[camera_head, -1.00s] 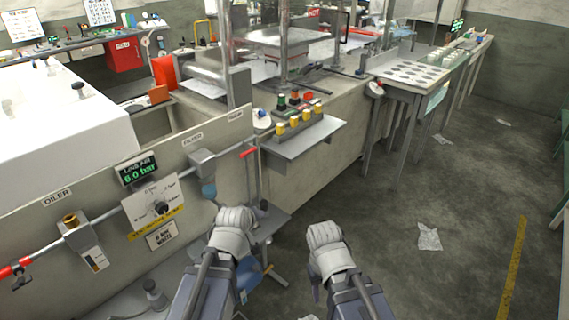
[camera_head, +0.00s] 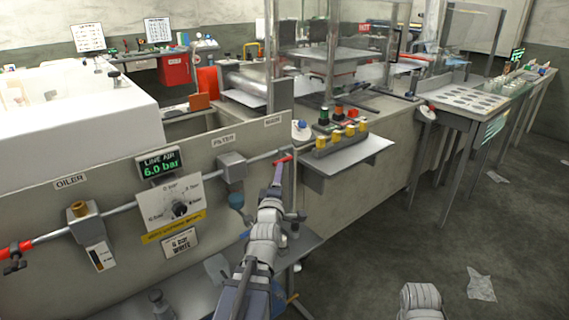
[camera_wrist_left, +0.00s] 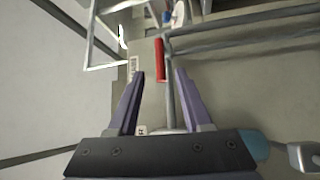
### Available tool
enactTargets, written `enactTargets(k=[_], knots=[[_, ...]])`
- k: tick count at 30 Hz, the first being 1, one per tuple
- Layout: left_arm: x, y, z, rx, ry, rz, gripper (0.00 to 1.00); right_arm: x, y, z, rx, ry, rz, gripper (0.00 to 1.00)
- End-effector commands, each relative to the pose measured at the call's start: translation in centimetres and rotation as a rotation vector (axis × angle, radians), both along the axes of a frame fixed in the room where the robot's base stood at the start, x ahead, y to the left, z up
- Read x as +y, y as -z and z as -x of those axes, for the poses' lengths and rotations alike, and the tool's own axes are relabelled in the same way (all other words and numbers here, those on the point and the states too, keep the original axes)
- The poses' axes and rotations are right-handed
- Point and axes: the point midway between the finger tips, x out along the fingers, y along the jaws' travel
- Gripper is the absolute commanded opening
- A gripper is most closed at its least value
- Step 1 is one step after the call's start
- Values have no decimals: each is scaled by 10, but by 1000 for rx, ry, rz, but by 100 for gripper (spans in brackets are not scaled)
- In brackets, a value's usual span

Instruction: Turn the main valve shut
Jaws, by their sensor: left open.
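The main valve's red lever (camera_head: 283,159) sits at the right end of the pipe, below the small label (camera_head: 273,121) on the grey panel. In the left wrist view the red lever (camera_wrist_left: 160,60) stands upright beyond my fingertips, roughly between the lines of the two fingers. My left gripper (camera_head: 278,174) is open and close to the lever, partly overlapping it in the head view. In the wrist view its purple fingers (camera_wrist_left: 157,75) are spread with nothing clamped between them. Of my right arm only a grey wrist part shows at the bottom; its fingers are not visible.
A display (camera_head: 160,163) reads 6.0 bar above a dial plate (camera_head: 176,203). A filter (camera_head: 232,167) and an oiler (camera_head: 82,215) sit along the pipe. Another red handle (camera_head: 18,250) is at far left. A shelf with yellow buttons (camera_head: 340,140) juts out right of the valve.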

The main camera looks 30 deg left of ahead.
Motion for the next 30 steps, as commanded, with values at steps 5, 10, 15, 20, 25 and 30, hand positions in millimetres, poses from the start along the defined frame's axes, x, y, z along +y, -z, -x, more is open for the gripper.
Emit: enactTargets(k=[5,10,15,20,25,30], knots=[[9,-4,-23,1,1,-1,50,0,-4,0,0,0,0,50],[19,-8,-49,1,1,-1,50,0,-8,0,0,0,0,50],[25,-9,-64,1,1,-1,50,0,-10,0,0,0,0,50],[25,-9,-64,1,1,-1,50,0,-9,0,0,0,0,50],[25,-9,-64,2,1,-2,43,0,-9,0,0,0,0,50],[25,-9,-64,2,1,-2,24,0,-9,0,0,0,0,50]])
